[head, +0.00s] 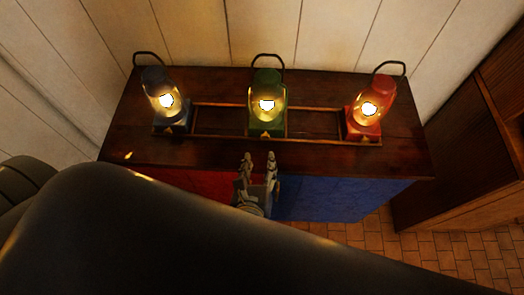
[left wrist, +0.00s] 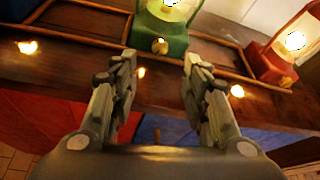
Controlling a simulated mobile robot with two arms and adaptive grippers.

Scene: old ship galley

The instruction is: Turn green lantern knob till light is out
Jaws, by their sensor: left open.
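The green lantern (head: 267,104) stands lit in the middle of the dark wooden cabinet top, between two other lanterns. Its small brass knob (left wrist: 160,46) sits low on the front of the green base in the left wrist view. My left gripper (head: 258,156) is open and empty just in front of the cabinet's front edge. In the left wrist view the two fingers (left wrist: 158,66) point toward the lantern, with the knob beyond their tips and between them. The fingers are apart from the knob. My right gripper is not in view.
A lit blue lantern (head: 168,101) stands at the left and a lit red lantern (head: 369,107) at the right. A low wooden rail (head: 315,107) frames the lantern row. A wooden cabinet (head: 470,165) stands at the right, over a tiled floor.

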